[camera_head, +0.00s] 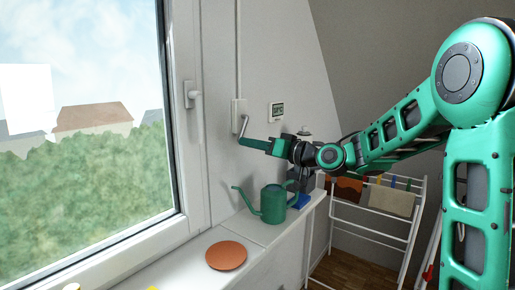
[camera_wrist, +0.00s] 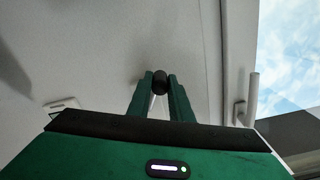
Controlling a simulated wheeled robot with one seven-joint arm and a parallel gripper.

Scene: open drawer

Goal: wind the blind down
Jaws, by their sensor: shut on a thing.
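The crank (camera_head: 244,125) is a thin grey arm on a white winder box (camera_head: 237,113) on the wall, right of the window. A vertical white rod or cord runs up from the box. My gripper (camera_head: 241,141) is at the crank's lower end, its fingers pointing left. In the wrist view my gripper (camera_wrist: 160,86) is shut on the dark round crank knob (camera_wrist: 160,79), one green finger on each side. The rest of the crank is mostly hidden behind the fingers there. No blind fabric can be made out over the visible glass.
A green watering can (camera_head: 273,203) stands on the sill below my gripper, with a terracotta saucer (camera_head: 226,256) nearer. A window handle (camera_head: 190,94) sticks out left of the crank. A small display (camera_head: 277,112) is on the wall. A drying rack (camera_head: 375,226) stands beyond the sill.

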